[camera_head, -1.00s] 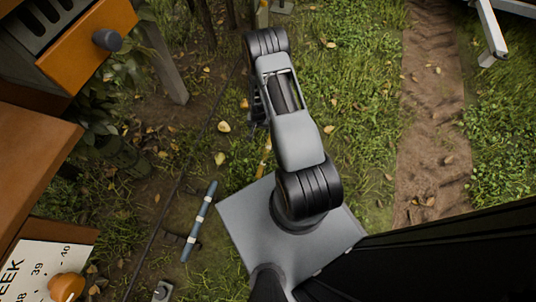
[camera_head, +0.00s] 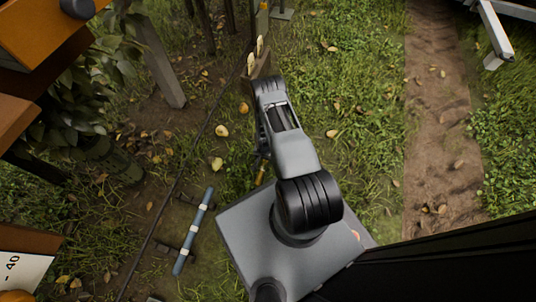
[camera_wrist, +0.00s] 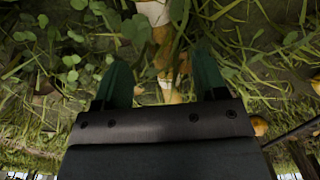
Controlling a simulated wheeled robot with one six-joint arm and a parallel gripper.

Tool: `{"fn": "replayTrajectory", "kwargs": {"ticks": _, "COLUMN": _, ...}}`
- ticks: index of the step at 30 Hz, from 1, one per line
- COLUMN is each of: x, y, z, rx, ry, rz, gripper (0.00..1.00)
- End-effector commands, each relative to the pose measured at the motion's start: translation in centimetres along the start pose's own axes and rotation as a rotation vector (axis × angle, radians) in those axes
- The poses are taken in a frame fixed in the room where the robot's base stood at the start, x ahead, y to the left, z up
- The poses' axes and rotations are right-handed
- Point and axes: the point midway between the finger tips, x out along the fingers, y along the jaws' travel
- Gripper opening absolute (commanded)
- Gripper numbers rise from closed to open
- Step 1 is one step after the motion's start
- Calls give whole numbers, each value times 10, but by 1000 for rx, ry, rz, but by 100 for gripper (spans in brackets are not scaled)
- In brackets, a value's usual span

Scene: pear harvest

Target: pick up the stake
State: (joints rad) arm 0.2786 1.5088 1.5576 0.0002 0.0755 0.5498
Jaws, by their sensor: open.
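A thin orange-brown stake with white bands (camera_wrist: 162,46) lies on the ground in the wrist view, between and beyond my gripper's two dark green fingers. My gripper (camera_wrist: 161,64) is open, with the fingers apart on either side of the stake's line. I cannot tell how far above it they are. In the head view a short orange piece of the stake (camera_head: 261,174) shows beside my arm; my arm hides the rest. A blue-grey rod with white bands (camera_head: 195,230) lies to the left on two dark supports.
A wooden box with pale upright pieces (camera_head: 257,66) stands beyond my arm. A dark line (camera_head: 178,183) crosses the ground at left. Orange wooden furniture (camera_head: 45,28) and a grey post (camera_head: 160,65) stand at left. Grass and a dirt track (camera_head: 433,120) lie open at right.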

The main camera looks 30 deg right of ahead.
Motion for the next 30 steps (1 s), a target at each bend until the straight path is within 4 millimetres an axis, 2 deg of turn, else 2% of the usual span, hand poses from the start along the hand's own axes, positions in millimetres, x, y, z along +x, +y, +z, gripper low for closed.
{"fn": "replayTrajectory", "kwargs": {"ticks": 5, "x": 12, "y": -1, "z": -1, "rx": 0, "ry": 1, "rz": 0, "gripper": 65}}
{"fn": "replayTrajectory", "kwargs": {"ticks": 13, "x": 49, "y": -2, "z": -2, "rx": -1, "ry": 0, "rz": 0, "gripper": 65}}
{"fn": "replayTrajectory", "kwargs": {"ticks": 22, "x": 51, "y": -3, "z": -3, "rx": 0, "ry": 1, "rz": 0, "gripper": 65}}
{"fn": "replayTrajectory", "kwargs": {"ticks": 30, "x": 51, "y": -3, "z": -3, "rx": 0, "ry": 0, "rz": 0, "gripper": 39}}
